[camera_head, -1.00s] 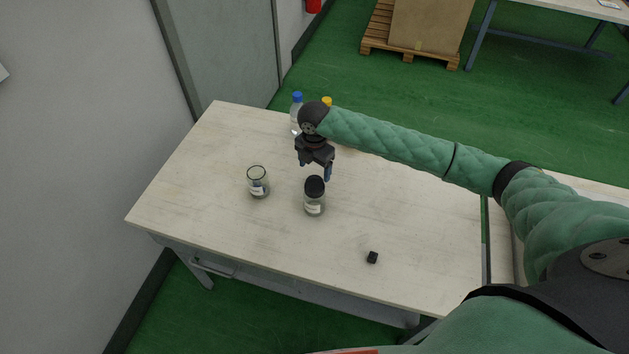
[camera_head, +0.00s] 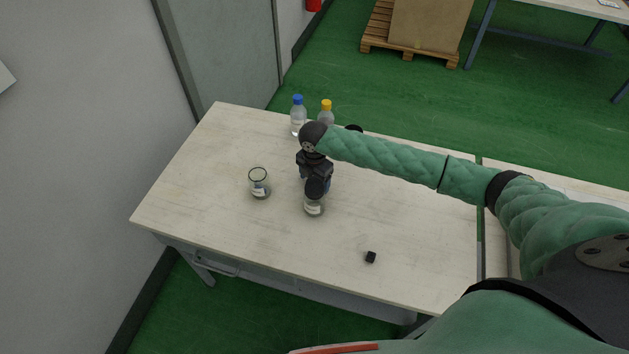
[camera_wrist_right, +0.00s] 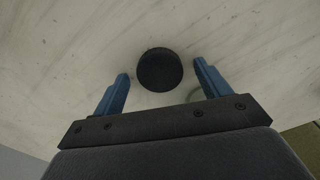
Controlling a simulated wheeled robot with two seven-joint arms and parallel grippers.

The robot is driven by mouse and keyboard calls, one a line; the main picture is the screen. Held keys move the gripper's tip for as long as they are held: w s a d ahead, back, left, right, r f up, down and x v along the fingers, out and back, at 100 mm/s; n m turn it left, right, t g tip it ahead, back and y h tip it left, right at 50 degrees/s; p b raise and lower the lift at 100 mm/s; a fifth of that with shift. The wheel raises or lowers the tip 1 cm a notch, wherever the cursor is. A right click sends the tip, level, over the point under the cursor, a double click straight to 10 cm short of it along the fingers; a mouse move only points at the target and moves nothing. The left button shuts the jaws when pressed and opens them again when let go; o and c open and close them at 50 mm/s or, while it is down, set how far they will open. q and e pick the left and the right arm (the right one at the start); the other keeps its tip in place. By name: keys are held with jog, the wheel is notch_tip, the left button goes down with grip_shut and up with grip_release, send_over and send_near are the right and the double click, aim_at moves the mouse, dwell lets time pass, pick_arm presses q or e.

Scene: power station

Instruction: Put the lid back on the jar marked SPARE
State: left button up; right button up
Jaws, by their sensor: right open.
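A glass jar (camera_head: 314,208) with a black lid (camera_head: 316,188) stands upright near the middle of the table. An open glass jar (camera_head: 259,184) without a lid stands to its left. Both have pale labels, too small to read, so I cannot tell which is marked SPARE. My right gripper (camera_head: 320,180) is open, right at the black lid. In the right wrist view, the round black lid (camera_wrist_right: 159,70) lies between the two blue fingers (camera_wrist_right: 160,71), with a visible gap on each side. My left gripper is not in view.
A blue-capped bottle (camera_head: 298,118) and a yellow-capped bottle (camera_head: 326,114) stand at the table's back edge. A dark round object (camera_head: 354,128) is partly hidden behind my right arm. A small black block (camera_head: 370,257) lies at the front right. The table (camera_head: 210,225) is clear at front left.

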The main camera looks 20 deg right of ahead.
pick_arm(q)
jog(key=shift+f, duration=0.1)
pick_arm(e)
jog(key=shift+f, duration=0.15)
jog(key=shift+c, duration=0.3)
jog(key=c, duration=1)
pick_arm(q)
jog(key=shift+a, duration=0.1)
pick_arm(e)
jog(key=shift+r, duration=0.3)
notch_tip(320, 180, up, 3)
jog(key=shift+w+f+b, duration=0.1)
jog(key=shift+b, duration=1.05)
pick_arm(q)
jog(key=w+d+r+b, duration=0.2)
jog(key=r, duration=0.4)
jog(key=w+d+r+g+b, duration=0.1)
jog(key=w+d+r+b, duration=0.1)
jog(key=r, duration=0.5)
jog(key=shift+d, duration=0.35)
pick_arm(e)
jog(key=s+d+r, duration=0.7)
jog(key=d, duration=0.2)
jog(key=shift+d+r, duration=0.25)
jog(key=shift+r, duration=0.1)
